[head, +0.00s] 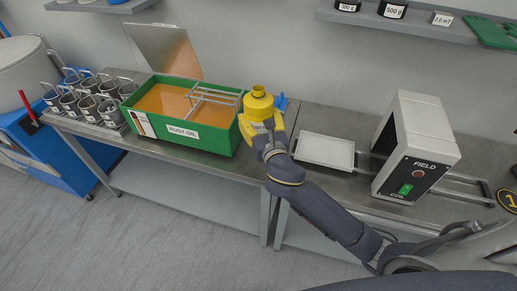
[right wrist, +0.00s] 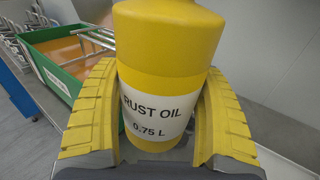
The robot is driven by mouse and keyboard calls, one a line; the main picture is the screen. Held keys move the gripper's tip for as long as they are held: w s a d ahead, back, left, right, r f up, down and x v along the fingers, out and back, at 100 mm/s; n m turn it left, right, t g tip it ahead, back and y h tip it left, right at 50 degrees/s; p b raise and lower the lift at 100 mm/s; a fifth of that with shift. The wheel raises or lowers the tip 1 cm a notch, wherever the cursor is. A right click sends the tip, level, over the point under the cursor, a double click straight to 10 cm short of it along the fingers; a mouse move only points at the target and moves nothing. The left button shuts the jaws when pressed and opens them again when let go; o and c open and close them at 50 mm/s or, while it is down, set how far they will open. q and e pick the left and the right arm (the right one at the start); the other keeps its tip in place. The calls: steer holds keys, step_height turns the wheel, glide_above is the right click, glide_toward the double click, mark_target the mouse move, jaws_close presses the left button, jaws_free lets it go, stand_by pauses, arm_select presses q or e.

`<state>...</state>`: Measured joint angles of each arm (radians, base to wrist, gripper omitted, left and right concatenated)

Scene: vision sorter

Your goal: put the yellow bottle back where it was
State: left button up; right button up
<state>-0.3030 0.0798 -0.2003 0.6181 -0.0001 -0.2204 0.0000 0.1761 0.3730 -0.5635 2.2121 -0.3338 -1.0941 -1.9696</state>
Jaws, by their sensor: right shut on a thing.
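The yellow bottle (head: 258,103) stands upright at the middle of the bench, just right of the green tank. In the right wrist view the bottle (right wrist: 165,65) fills the centre, and its white label reads "RUST OIL 0.75 L". My right gripper (head: 262,128) is shut on the bottle, with one yellow finger on each side of it. The gripper hides the bottle's lower part and its base, so I cannot tell whether it touches the bench. My left gripper is not in view.
A green tank (head: 221,139) labelled "RUST OIL" holds orange liquid and a wire rack (head: 213,94). A blue object (head: 281,101) is right behind the bottle. A white tray (head: 325,150) and a coil unit (head: 414,147) stand to the right. Several metal cups (head: 88,107) stand at left.

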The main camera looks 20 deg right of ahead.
step_height(320, 180, down, 13)
steer(key=shift+f, duration=0.2)
stand_by(0.5)
steer(key=shift+f, duration=0.15)
steer(key=o, duration=1.6)
steer(key=s, duration=1.2)
